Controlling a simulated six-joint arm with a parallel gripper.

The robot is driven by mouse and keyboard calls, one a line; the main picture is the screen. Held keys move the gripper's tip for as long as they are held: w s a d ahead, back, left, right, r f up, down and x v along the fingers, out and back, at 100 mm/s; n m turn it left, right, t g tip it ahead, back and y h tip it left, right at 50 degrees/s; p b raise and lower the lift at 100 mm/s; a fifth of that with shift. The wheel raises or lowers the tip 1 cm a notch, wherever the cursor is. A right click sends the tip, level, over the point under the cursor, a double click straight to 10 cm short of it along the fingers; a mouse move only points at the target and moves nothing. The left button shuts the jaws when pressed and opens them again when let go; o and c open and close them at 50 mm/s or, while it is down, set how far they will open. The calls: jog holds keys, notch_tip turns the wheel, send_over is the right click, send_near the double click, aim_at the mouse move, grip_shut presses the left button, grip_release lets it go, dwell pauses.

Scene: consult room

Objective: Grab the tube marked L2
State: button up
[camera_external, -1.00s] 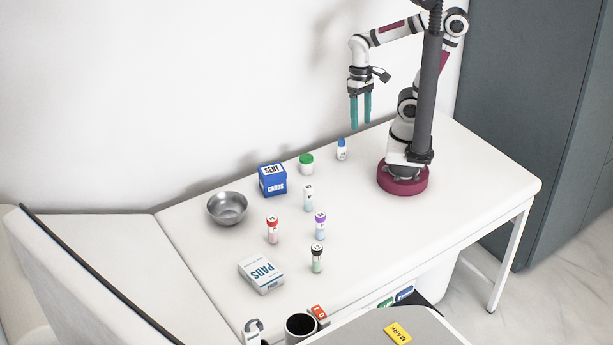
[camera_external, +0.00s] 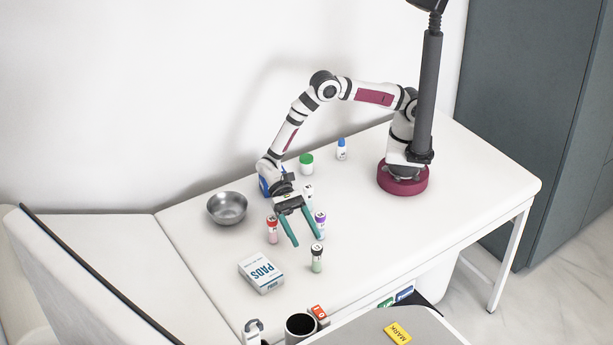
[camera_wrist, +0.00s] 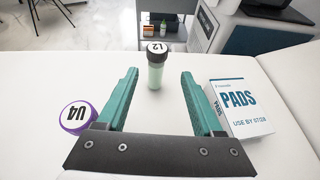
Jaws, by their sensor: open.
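The tube marked L2 (camera_wrist: 156,68) stands upright on the bench, with a black cap and a pale green body. In the wrist view it is ahead of my gripper (camera_wrist: 158,80), between the lines of the two fingers and a little beyond their tips. In the external view the L2 tube (camera_external: 317,260) stands in front of my gripper (camera_external: 308,240). My gripper is open, with teal fingers spread apart and nothing between them. The purple-capped tube marked U4 (camera_wrist: 77,116) is just outside the left finger in the wrist view.
The PADS box (camera_wrist: 240,108) is close outside the right finger. A red-capped tube (camera_external: 272,231), a metal bowl (camera_external: 227,209), a green-lidded jar (camera_external: 306,164) and a blue-capped bottle (camera_external: 342,150) stand on the bench. My arm partly hides a blue box (camera_external: 264,187) and a white-capped tube (camera_external: 309,191).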

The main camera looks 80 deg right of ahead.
aim_at(317, 253)
jog(key=x, duration=0.7)
jog(key=shift+s+d+r, duration=0.1)
jog(key=shift+s+d, duration=0.05)
jog(key=shift+s, duration=0.1)
grip_shut()
